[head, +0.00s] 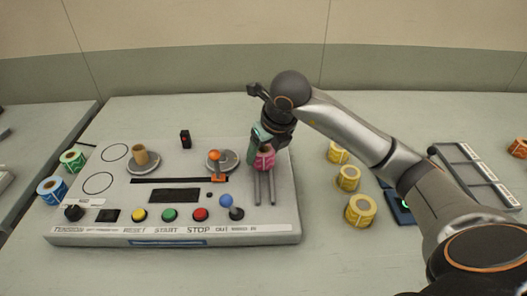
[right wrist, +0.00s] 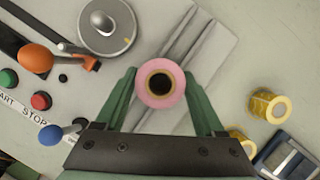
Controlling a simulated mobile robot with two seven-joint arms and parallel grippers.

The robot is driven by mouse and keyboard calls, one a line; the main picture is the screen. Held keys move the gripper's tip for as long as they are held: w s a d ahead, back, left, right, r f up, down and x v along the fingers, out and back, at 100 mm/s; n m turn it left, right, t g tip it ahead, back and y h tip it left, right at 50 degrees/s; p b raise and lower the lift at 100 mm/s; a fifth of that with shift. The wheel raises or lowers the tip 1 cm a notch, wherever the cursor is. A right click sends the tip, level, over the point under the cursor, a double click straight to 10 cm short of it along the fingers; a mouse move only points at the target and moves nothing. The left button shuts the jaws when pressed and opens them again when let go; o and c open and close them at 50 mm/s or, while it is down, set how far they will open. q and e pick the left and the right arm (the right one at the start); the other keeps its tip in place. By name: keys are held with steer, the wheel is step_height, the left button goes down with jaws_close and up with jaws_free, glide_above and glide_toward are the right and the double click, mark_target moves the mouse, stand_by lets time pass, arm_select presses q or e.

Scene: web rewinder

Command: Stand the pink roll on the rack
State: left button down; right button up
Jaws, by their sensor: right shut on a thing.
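The pink roll (head: 264,159) is held by my right gripper (head: 262,140) over the right end of the machine panel. In the right wrist view the pink roll (right wrist: 160,83) sits between the two green fingers, its dark core hole facing the camera. The rack (head: 264,188), a pair of parallel grey rails, lies directly below the roll. It also shows as pale rails behind the roll in the right wrist view (right wrist: 205,50). I cannot tell whether the roll touches the rails. My left gripper is not in view.
The panel (head: 275,240) carries an orange-knobbed lever (head: 215,156), a blue-knobbed lever (head: 226,201) and coloured buttons. Several yellow rolls (head: 360,209) stand to the right, near a grey tray (head: 468,170). A green roll (head: 72,159) and a blue roll (head: 52,190) are at left.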

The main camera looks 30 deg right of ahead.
steer(key=shift+f, duration=0.1)
steer(key=o, duration=0.9)
steer(key=shift+f, duration=0.1)
steer(key=o, duration=0.5)
